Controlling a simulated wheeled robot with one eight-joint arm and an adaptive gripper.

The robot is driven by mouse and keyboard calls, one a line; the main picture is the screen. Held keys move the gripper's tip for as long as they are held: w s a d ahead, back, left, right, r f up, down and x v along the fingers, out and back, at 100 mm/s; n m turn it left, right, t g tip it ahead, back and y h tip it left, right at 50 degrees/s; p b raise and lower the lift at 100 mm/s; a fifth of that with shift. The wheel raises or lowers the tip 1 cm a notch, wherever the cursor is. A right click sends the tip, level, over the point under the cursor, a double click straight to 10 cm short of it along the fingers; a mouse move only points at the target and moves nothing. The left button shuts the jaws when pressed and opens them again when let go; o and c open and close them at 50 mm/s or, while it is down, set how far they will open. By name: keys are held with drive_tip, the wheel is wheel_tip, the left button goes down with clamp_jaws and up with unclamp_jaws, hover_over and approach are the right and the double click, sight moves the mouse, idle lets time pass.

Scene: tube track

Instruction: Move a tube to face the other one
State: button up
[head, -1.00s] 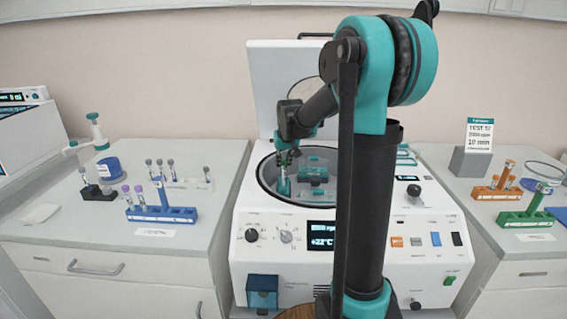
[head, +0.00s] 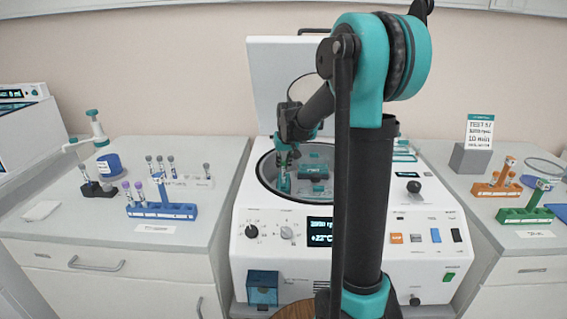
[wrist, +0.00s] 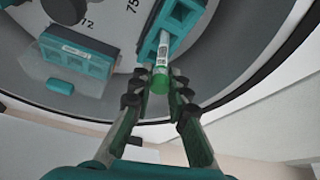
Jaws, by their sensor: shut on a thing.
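The open centrifuge (head: 248,215) stands in the middle of the head view, with my gripper (head: 286,158) lowered into the left part of its bowl. In the wrist view my gripper (wrist: 159,90) is shut on a green-capped tube (wrist: 161,58), one finger on each side of the cap. The tube's far end meets a teal bucket (wrist: 180,22); I cannot tell how deep it sits. Another teal bucket (wrist: 75,62) with a white label lies to the left on the rotor. No second tube is clearly visible in the bowl.
A blue rack (head: 178,211) with tubes stands on the left bench. Orange (head: 497,190) and green (head: 525,216) racks stand on the right bench. The raised lid (head: 275,75) is behind the bowl. The bowl rim (wrist: 240,100) curves close beside my fingers.

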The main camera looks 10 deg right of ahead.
drive_tip(key=shift+f, duration=0.8)
drive_tip(key=o, duration=0.9)
drive_tip(key=shift+r, duration=0.1)
drive_tip(key=v, duration=1.1)
drive_tip(key=shift+s+r, duration=0.15)
drive_tip(key=shift+r, duration=0.25)
